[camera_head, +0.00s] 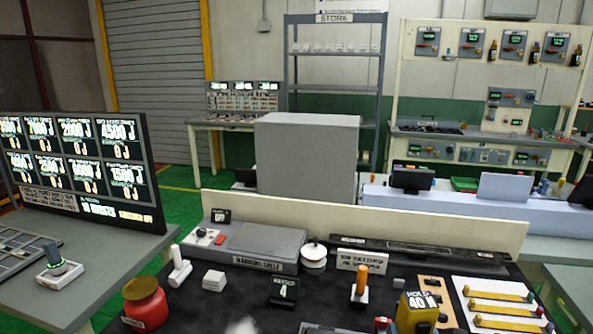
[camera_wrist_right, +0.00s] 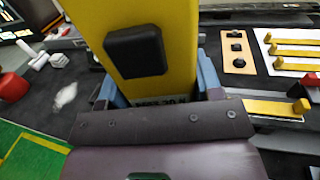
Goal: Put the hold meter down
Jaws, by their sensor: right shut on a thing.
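The hold meter (camera_head: 408,318) is a yellow block with a dark display reading HOLD 40 N, at the lower right of the head view. In the right wrist view the yellow meter (camera_wrist_right: 170,20) stands large between the fingers, with a black pad on its face. My right gripper (camera_wrist_right: 157,88) is shut on it, with a blue-grey finger on each side. Whether the meter's base touches the dark bench top (camera_head: 205,308) is hidden. My left gripper is not in view.
A red jar (camera_head: 146,306), an orange-topped handle (camera_head: 359,285), a small display reading 4 (camera_head: 284,290) and a white panel with yellow bars (camera_head: 500,302) stand on the bench. A grey warning shelf (camera_head: 262,245) is behind. Bare dark surface shows at front left.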

